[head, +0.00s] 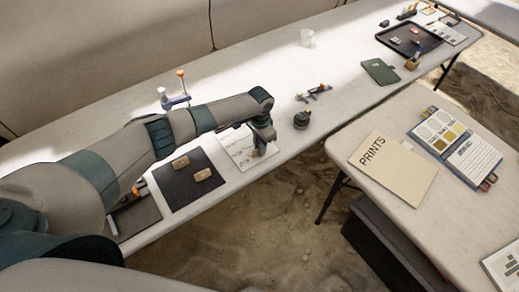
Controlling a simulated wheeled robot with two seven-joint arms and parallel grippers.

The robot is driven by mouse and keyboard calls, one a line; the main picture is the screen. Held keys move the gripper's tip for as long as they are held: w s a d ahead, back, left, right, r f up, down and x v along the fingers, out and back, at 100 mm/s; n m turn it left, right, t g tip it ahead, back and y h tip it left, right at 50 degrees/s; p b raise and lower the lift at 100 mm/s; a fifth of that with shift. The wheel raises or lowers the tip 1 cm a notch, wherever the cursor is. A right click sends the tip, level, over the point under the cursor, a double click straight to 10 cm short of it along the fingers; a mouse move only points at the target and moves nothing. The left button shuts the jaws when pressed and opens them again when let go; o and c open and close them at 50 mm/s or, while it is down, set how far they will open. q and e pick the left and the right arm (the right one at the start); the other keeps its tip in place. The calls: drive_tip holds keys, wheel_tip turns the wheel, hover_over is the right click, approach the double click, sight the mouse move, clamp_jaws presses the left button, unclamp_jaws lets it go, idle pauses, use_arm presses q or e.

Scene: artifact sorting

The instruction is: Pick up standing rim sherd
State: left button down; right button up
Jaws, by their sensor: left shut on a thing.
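My left arm comes in from the left across the long white table. My left gripper (262,147) points down over a white printed sheet (234,147) near the table's front edge. It is shut on a small tan piece, the rim sherd (256,153), which is mostly hidden by the fingers. I cannot tell whether the sherd touches the sheet. Two tan sherds (202,174) lie flat on a dark mat (186,191) to the left. My right gripper is not in view.
A dark round pot (301,120) stands right of the gripper, with a small tool (317,91) behind it. A green book (380,72) and a black tray (393,45) lie farther right. A second table holds a PRINTS folder (393,165).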

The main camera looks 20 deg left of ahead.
use_arm(q)
drive_tip(key=shift+r, duration=0.15)
drive_tip(key=shift+r+b, duration=0.3)
drive_tip(key=shift+r, duration=0.25)
wheel_tip(320, 180, up, 2)
drive_tip(key=shift+r+b, duration=0.1)
drive_tip(key=shift+b, duration=0.4)
drive_tip(key=s+d+r+b, duration=0.3)
drive_tip(key=s+d+r, duration=0.2)
drive_tip(key=d, duration=0.5)
wheel_tip(320, 180, up, 2)
drive_tip(key=shift+s+d+r, duration=0.15)
drive_tip(key=shift+s+r, duration=0.1)
drive_tip(key=shift+s, duration=0.05)
